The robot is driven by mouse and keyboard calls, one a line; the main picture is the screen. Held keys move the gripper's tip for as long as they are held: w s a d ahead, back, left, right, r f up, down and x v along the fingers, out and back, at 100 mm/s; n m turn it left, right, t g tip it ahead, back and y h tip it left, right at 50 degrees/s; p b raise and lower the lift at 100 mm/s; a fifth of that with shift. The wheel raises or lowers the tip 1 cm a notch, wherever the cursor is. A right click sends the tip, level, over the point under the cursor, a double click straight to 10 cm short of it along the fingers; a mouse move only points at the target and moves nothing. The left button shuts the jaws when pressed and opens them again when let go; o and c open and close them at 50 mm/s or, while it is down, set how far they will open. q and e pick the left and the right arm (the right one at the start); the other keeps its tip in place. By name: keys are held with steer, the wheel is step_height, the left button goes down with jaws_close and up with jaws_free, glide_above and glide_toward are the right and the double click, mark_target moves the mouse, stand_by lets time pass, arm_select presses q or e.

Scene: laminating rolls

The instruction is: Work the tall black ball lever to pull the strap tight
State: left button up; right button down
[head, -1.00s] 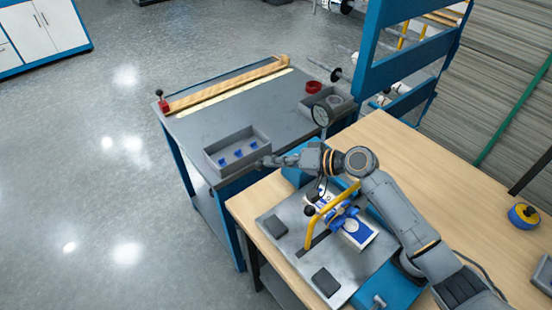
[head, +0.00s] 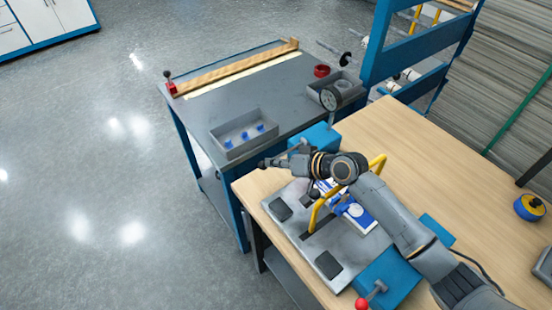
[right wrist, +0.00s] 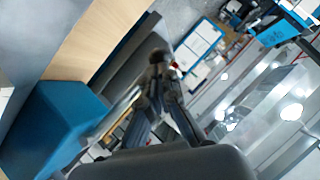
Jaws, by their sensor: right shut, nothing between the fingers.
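A black ball (head: 314,191) shows beside the yellow bent handle (head: 318,212) on the grey bench machine plate (head: 328,265); its stem is mostly hidden by my right arm. My right gripper (head: 266,163) is shut and empty, pointing left over the machine's far left edge, up and left of the ball and apart from it. In the right wrist view its closed fingers (right wrist: 157,72) meet at a dark tip. The strap cannot be made out; a blue and white piece (head: 356,212) lies behind the yellow handle. My left gripper is out of view.
A grey tray with blue parts (head: 244,146) and a round gauge (head: 331,97) lie beyond my gripper. A red ball lever (head: 363,302) stands at the front. A blue rack (head: 420,57) rises behind.

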steer(key=shift+s+a+f, duration=0.1)
steer(key=shift+a+f, duration=0.05)
stand_by(0.3)
step_height(320, 180, up, 10)
stand_by(0.4)
stand_by(0.8)
